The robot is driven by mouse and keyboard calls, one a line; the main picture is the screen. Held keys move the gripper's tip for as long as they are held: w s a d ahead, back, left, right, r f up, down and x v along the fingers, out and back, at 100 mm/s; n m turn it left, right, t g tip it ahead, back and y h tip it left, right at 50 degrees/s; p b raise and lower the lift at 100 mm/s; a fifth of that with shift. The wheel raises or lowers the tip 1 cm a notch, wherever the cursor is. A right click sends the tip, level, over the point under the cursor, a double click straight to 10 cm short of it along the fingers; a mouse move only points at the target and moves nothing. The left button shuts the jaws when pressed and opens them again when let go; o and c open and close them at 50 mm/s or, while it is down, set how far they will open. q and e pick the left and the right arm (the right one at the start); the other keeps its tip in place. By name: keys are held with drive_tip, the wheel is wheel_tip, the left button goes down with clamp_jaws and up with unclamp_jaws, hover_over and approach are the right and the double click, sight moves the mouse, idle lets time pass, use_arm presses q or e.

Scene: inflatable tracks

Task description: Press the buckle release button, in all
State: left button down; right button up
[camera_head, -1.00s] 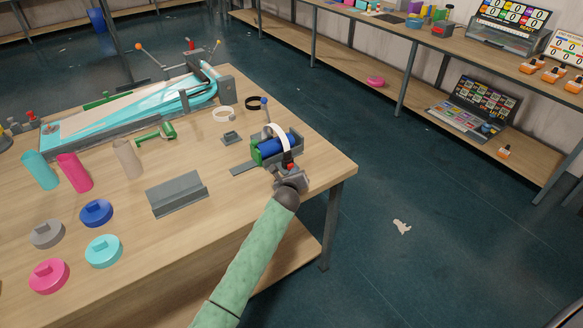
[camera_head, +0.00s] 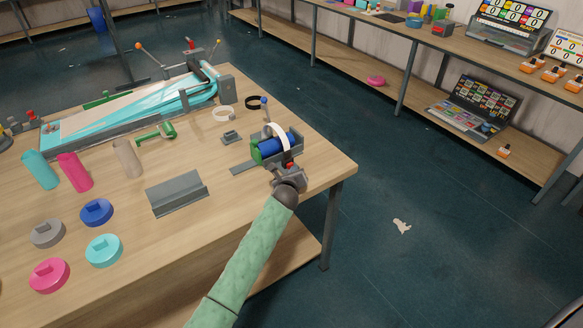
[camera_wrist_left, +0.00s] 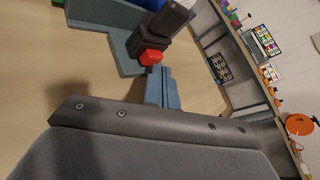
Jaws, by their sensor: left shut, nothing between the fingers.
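The red buckle release button (camera_wrist_left: 151,57) sits beside a dark grey buckle block (camera_wrist_left: 168,22) in the left wrist view. In the head view, the button (camera_head: 289,166) is a small red spot on the grey device (camera_head: 295,157), which holds a blue roller (camera_head: 277,145) with a white strap loop (camera_head: 281,130). My left gripper (camera_wrist_left: 161,72) is shut and empty. Its fingertips are right by the button; I cannot tell whether they touch it. In the head view, the left gripper (camera_head: 290,177) partly hides the device's near side. My right gripper is not in view.
The device stands near the right edge of the wooden table (camera_head: 225,185). A grey angled holder (camera_head: 177,193), a green hand tool (camera_head: 157,134), several colored cylinders and round caps, and a long cyan track (camera_head: 130,115) share the table. The floor to the right is open.

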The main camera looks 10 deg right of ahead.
use_arm(q)
drive_tip(key=shift+w+a+r, duration=0.25)
drive_tip(key=shift+w+r, duration=0.2)
drive_tip(key=shift+w, duration=0.05)
idle(0.9)
drive_tip(key=shift+s+d+f+p, duration=0.1)
drive_tip(key=shift+s+f+p, duration=0.15)
drive_tip(key=shift+p, duration=0.1)
drive_tip(key=shift+s+d, duration=0.1)
drive_tip(key=shift+s, duration=0.35)
drive_tip(key=shift+s+d+f, duration=0.15)
drive_tip(key=shift+f, duration=0.05)
drive_tip(key=shift+s, duration=0.1)
drive_tip(key=shift+s+d+p, duration=0.3)
drive_tip(key=shift+s+p, duration=0.05)
drive_tip(key=shift+s, duration=0.45)
drive_tip(key=shift+s+d+p, duration=0.3)
drive_tip(key=shift+s, duration=0.45)
drive_tip(key=shift+s+d+p, duration=0.3)
drive_tip(key=shift+s+p, duration=0.05)
drive_tip(key=shift+s, duration=0.45)
